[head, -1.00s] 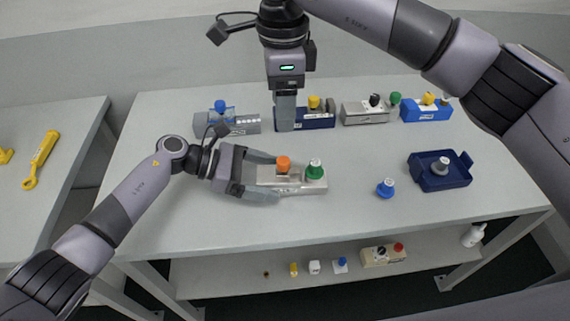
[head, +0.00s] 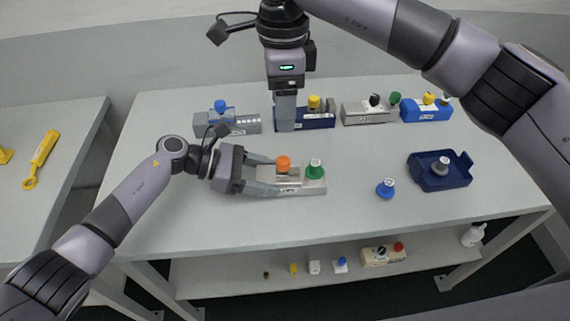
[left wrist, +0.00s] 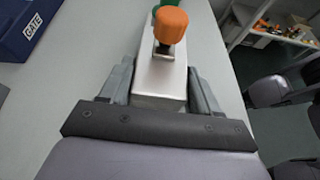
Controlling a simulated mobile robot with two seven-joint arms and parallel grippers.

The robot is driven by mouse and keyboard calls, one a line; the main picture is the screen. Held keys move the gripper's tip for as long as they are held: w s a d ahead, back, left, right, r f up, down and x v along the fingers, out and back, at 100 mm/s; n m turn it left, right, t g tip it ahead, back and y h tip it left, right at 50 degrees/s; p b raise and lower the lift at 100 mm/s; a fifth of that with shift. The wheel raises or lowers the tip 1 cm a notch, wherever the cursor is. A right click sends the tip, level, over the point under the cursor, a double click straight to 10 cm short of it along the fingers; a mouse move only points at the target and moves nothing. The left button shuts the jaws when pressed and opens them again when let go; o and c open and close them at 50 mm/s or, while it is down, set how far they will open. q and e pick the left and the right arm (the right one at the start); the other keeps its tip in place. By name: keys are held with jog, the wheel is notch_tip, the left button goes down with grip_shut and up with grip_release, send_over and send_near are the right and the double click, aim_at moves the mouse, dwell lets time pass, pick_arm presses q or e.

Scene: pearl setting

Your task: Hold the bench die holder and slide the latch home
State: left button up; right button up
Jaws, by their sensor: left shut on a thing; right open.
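A silver-grey metal holder (head: 316,187) lies on the table in front of me, with an orange knob (head: 283,163) on a slide and a green knob (head: 315,169) at its right end. I take it for the bench die holder; its label is too small to read. My left gripper (head: 268,176) is shut on its left end, one finger along each long side. The left wrist view shows the metal body (left wrist: 160,88) between the fingers and the orange knob (left wrist: 171,25) ahead. My right gripper (head: 286,122) is open, pointing down by the navy holder in the back row.
Behind stand a grey holder with a blue knob (head: 240,124), a navy holder (head: 318,121), another grey holder (head: 362,114) and a blue holder (head: 425,112). A loose blue knob (head: 386,188) and a navy tray (head: 455,181) are at right. Table in front is clear.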

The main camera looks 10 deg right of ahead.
dwell(0.5)
jog(key=y, duration=0.2)
send_near(286, 159)
jog(key=f, duration=0.1)
jog(key=shift+a+f, duration=0.3)
jog(key=shift+f, duration=1.05)
jog(key=shift+a+f, duration=0.3)
jog(key=shift+f, duration=1.05)
jog(key=shift+a+f, duration=0.25)
jog(key=shift+f, duration=1.1)
jog(key=c, duration=1)
